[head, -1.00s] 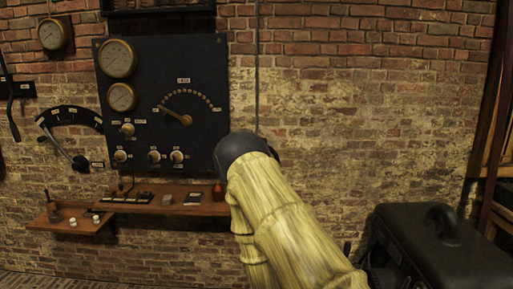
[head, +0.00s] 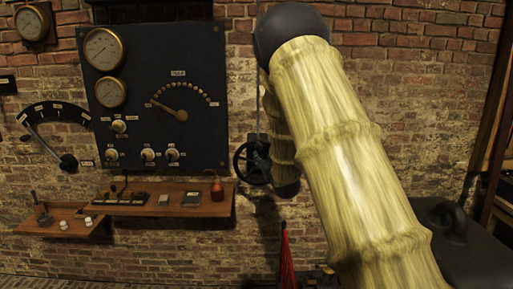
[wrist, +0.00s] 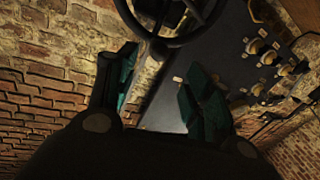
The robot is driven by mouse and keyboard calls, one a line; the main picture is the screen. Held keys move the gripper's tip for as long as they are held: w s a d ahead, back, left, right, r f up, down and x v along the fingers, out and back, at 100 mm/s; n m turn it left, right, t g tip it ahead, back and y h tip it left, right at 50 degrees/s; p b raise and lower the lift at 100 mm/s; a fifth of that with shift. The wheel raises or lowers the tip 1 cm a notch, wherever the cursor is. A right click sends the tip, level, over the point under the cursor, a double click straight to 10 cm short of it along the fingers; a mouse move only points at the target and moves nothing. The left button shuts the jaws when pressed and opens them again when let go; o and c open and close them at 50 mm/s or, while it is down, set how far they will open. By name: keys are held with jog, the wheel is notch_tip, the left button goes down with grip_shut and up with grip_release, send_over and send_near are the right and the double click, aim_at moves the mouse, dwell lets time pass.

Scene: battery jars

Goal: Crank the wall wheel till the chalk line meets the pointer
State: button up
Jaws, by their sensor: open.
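The dark spoked wall wheel (head: 241,164) is on the brick wall just right of the black gauge panel, partly hidden behind my arm in the head view. In the wrist view its rim (wrist: 203,34) and spokes show at the top, with a dark round knob (wrist: 158,48) at the rim. My gripper (wrist: 162,62) is open and empty below the wheel in the wrist view, its green-padded fingers spread apart. My arm hides the gripper in the head view. I cannot make out the chalk line or the pointer.
The black panel (head: 205,120) carries gauges, a dial and knobs. A lever quadrant (head: 45,112) is at left. A dark case (head: 470,255) stands at right.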

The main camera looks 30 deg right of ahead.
aim_at(260, 149)
jog(key=p+x, duration=0.3)
jog(key=x, duration=0.7)
jog(key=shift+d+f+p, duration=0.15)
jog(key=shift+d+p, duration=0.05)
jog(key=shift+p, duration=0.1)
grip_shut()
